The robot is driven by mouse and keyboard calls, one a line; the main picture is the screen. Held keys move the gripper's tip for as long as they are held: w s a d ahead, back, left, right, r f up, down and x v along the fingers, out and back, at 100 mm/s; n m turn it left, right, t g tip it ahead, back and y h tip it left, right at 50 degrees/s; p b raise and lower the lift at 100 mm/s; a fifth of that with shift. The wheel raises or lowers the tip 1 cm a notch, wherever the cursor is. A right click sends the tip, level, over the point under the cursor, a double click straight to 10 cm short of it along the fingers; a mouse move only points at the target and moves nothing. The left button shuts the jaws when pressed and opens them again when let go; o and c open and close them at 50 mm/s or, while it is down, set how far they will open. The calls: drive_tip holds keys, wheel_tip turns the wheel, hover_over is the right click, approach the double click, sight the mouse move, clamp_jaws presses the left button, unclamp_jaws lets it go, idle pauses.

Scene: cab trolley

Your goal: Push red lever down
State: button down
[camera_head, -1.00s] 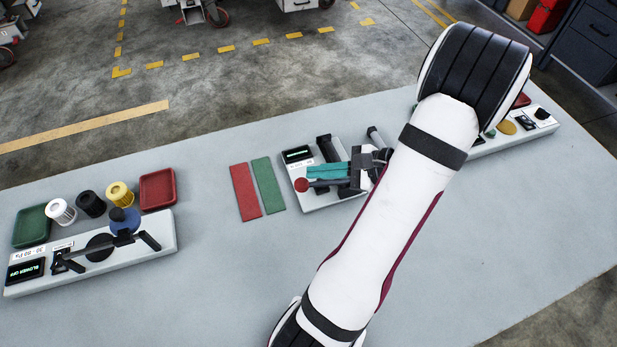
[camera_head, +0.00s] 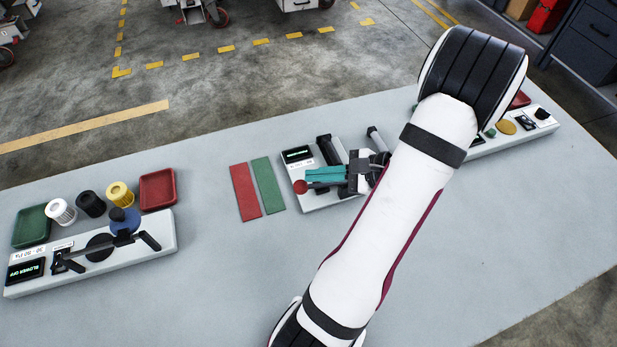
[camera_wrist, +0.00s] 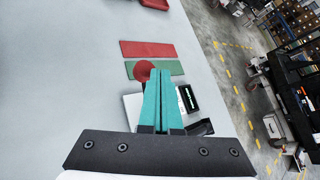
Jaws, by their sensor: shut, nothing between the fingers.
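The red lever shows as a round red knob (camera_head: 300,187) at the left edge of the middle control unit (camera_head: 321,203). In the wrist view the red knob (camera_wrist: 144,70) is just left of the fingertips. My gripper (camera_head: 308,176) has teal fingers, which are shut and empty. They lie over the lever's rod, with their tips beside the knob; the fingers and my arm hide most of the rod. In the wrist view the fingers (camera_wrist: 161,74) point away from the camera. I cannot tell whether they touch the lever.
A red strip (camera_head: 245,192) and a green strip (camera_head: 267,185) lie flat left of the unit. Another control unit (camera_head: 150,253) stands at the left, with filters and trays behind it. A third unit (camera_head: 536,124) is at the right, partly behind my arm. The front table (camera_head: 200,315) is clear.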

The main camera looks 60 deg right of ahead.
sight(309, 186)
drive_tip(key=shift+w+a+f, duration=0.15)
drive_tip(key=shift+f, duration=0.45)
drive_tip(key=shift+w+a+f, duration=0.15)
drive_tip(key=shift+f, duration=0.4)
drive_tip(key=shift+w+a+f, duration=0.15)
drive_tip(key=shift+f, duration=0.45)
idle(1.5)
idle(0.4)
drive_tip(key=shift+s+d+r, duration=0.25)
drive_tip(key=shift+r, duration=0.65)
drive_tip(key=shift+s+d+r, duration=0.2)
drive_tip(key=shift+r, duration=0.7)
drive_tip(key=shift+s+d+r, duration=0.25)
drive_tip(key=shift+r, duration=0.65)
drive_tip(key=shift+s+d+r, duration=0.2)
drive_tip(key=shift+r, duration=0.6)
drive_tip(key=shift+s+d+r, duration=0.15)
drive_tip(key=shift+s+r, duration=0.05)
drive_tip(key=shift+r, duration=0.55)
drive_tip(key=shift+s+d+r, duration=0.2)
drive_tip(key=shift+r, duration=0.6)
